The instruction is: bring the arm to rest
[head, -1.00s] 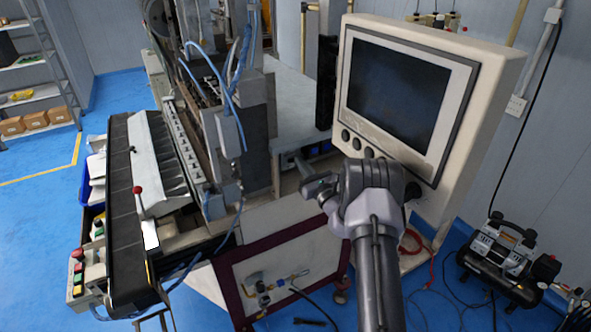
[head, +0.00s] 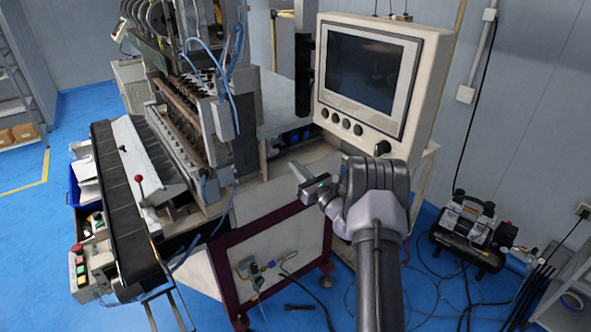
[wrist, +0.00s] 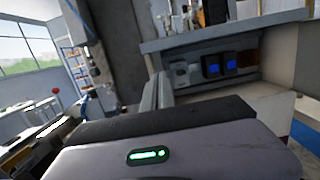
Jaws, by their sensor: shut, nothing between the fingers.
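My gripper (head: 304,180) is in front of the machine in the head view, below the monitor and to the left of my forearm. Its fingers point left toward the machine's white lower cabinet. The fingers look closed together and hold nothing. In the wrist view the fingers (wrist: 158,92) show as a narrow grey pair beyond the dark gripper body with a green light. No contact between my gripper and the machine shows.
The coil winder (head: 185,115) stands left with a black conveyor (head: 120,205) and a red-knobbed lever (head: 140,185). The monitor (head: 365,75) stands close above my arm. A compressor (head: 470,230) and cables lie on the floor at right. Blue floor is free at far left.

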